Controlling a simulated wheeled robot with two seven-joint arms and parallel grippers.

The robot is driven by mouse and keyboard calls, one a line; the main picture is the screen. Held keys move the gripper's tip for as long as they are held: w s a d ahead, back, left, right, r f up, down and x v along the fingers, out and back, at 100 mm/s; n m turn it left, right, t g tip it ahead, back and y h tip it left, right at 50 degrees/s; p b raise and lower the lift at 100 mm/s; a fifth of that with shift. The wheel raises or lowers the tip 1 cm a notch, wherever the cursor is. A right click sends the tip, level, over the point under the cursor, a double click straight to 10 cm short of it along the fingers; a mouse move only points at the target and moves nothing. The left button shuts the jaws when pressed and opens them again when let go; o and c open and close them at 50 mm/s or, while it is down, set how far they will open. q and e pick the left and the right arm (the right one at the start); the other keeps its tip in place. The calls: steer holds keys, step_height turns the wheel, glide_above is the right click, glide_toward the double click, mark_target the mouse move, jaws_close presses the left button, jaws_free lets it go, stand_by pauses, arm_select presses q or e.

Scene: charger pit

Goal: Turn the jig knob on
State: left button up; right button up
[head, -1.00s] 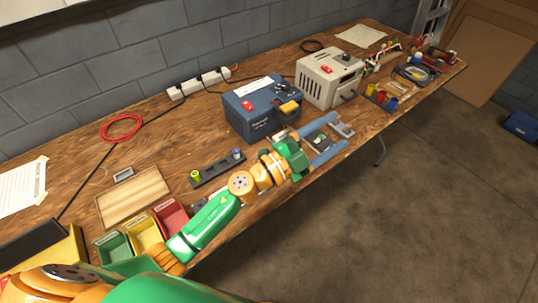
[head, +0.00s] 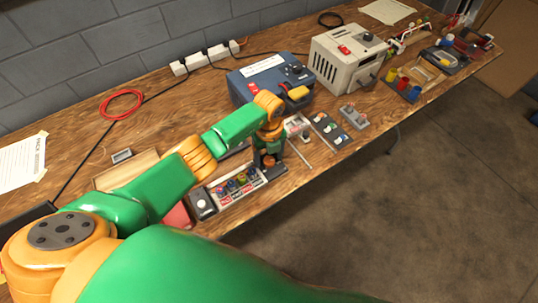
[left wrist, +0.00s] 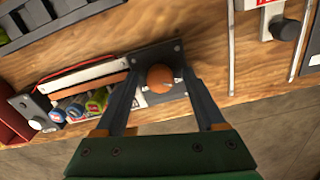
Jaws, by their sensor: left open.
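The jig (head: 240,186) is a long tray holding several coloured batteries near the table's front edge. It also shows in the left wrist view (left wrist: 95,75), with a dark end plate. A round brown knob (left wrist: 160,78) sits on that plate. My left gripper (head: 268,161) points down over the jig's right end. In the left wrist view, the left gripper (left wrist: 162,70) is open, with one finger on each side of the knob. I cannot tell whether the fingers touch it. In the head view the knob is hidden by the gripper. My right gripper is not in view.
A blue charger (head: 262,82) and a pale grey charger (head: 340,62) stand behind. Right of the jig are a small white box (head: 296,125) and a dark switch panel (head: 329,130). A red cable coil (head: 121,104) lies at the left.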

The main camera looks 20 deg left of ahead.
arm_select(q)
steer(key=shift+s+r, duration=0.1)
jaws_close()
